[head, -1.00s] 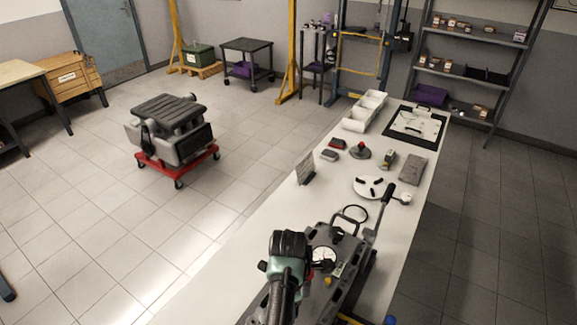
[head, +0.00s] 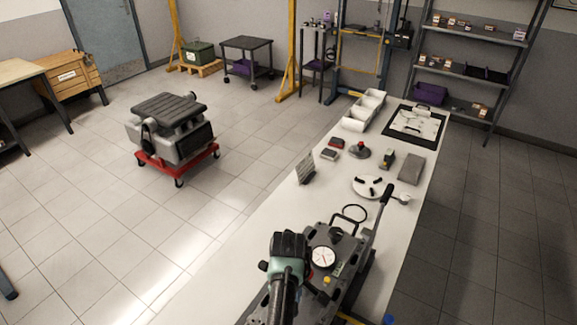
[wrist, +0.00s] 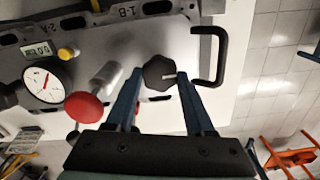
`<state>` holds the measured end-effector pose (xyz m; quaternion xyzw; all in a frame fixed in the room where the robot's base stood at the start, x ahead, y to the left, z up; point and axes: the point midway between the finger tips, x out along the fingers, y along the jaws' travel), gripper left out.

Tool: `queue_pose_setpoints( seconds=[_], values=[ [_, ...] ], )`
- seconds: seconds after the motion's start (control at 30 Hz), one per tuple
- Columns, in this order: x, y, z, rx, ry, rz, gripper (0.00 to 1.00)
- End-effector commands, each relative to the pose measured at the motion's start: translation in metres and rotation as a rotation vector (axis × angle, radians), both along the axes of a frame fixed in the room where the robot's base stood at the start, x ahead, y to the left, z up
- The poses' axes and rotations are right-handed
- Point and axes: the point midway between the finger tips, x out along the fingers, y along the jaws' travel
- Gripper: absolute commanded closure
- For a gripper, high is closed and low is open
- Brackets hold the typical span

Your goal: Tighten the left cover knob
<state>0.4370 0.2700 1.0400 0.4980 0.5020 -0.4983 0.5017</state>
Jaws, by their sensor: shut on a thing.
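A black lobed knob (wrist: 158,73) with a pale mark sits on the grey metal cover (wrist: 120,45) in the wrist view. My gripper (wrist: 156,77) has one blue finger on each side of the knob, close against it, and is shut on it. In the head view my teal and black wrist hangs over the grey unit (head: 345,255) at the near end of the bench and hides my fingertips. A dial gauge (wrist: 44,84) and a red knob (wrist: 84,107) are left of the gripper in the wrist view.
A black loop handle (wrist: 212,55) stands just right of the knob. A small yellow knob (wrist: 68,53) is at upper left. On the white bench (head: 250,225), a round plate (head: 368,187), a grey block (head: 411,168) and white bins (head: 365,110) lie farther back.

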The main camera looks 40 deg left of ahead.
Motion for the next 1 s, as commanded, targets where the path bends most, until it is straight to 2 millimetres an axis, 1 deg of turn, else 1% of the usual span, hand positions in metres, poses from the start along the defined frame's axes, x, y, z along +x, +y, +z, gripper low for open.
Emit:
queue_pose_setpoints(
  seconds=[1.0],
  values=[
    [0.0023, 0.0001, 0.0018, 0.002, -0.003, -0.964, 1.0]
  ],
)
